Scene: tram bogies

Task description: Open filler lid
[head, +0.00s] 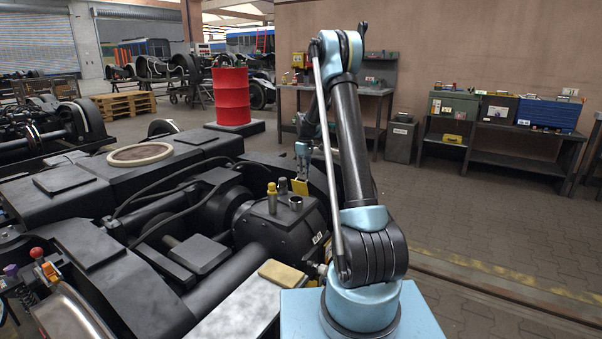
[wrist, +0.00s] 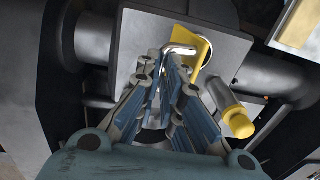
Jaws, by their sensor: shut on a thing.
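The filler lid (head: 299,187) is a yellow plate that stands raised behind the short metal filler neck (head: 295,204) on the dark gearbox housing. The neck's dark mouth shows in the head view. In the wrist view the lid (wrist: 204,52) shows beyond my fingertips, with a bent metal handle (wrist: 182,49) beside it. My gripper (wrist: 172,62) is shut on this handle; the exact contact is partly hidden by the fingers. In the head view my gripper (head: 302,171) is just above the lid. The neck's rim (wrist: 153,136) is partly hidden behind my fingers in the wrist view.
A yellow-topped cylindrical fitting (head: 272,198) stands close to the left of the neck. It also shows in the wrist view (wrist: 237,120). A tan pad (head: 283,275) lies nearer on a grey plate. A red drum (head: 231,96) stands behind. Paved floor at right is clear.

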